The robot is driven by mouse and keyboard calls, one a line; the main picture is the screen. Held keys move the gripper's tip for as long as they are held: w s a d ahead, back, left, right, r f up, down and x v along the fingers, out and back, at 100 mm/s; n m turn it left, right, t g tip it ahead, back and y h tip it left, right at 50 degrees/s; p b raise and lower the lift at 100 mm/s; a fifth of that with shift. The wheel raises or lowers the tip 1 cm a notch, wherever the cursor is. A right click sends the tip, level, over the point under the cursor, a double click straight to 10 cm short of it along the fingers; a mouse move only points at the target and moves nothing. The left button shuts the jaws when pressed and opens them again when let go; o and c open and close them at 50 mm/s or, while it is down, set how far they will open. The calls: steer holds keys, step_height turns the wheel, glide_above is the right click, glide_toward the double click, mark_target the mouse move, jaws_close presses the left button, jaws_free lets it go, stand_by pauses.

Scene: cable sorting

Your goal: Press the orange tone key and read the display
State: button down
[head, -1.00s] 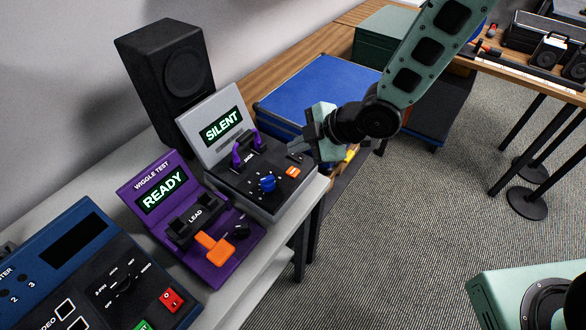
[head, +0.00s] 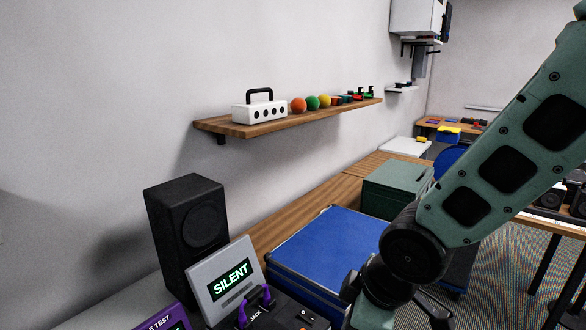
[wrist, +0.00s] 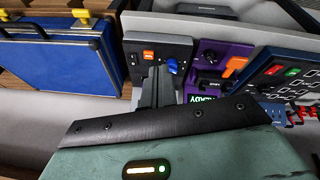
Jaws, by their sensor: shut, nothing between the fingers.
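The grey tester's display (head: 231,280) reads SILENT in green letters in the head view. Its purple-clamped jack shows just below, and the lower part of the tester is cut off there. In the wrist view the orange tone key (wrist: 148,55) sits on the tester's dark top, next to a blue knob (wrist: 172,65). My gripper (wrist: 158,72) is shut and empty. In that view its fingertips appear just beside the orange key and the knob; I cannot tell whether they touch anything. The fingertips are not clear in the head view.
A purple wiggle tester (wrist: 224,55) with an orange lever stands beside the grey tester, then a blue panel (wrist: 285,75). A black speaker (head: 187,225) stands behind. A blue case (head: 325,250) lies beyond the tester. A wall shelf (head: 290,118) holds several small items.

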steer(key=s+d+r+m+g+h, duration=0.1)
steer(key=s+d+r+m, duration=0.1)
steer(key=s, duration=0.5)
steer(key=s+d+r+m+g+h, duration=0.1)
steer(key=s+d+r+m, duration=0.1)
steer(key=s, duration=0.5)
steer(key=shift+d+r+m+g, duration=0.4)
steer(key=shift+r+m, duration=0.1)
steer(key=shift+m, duration=0.5)
steer(key=shift+w, duration=0.1)
stand_by(0.8)
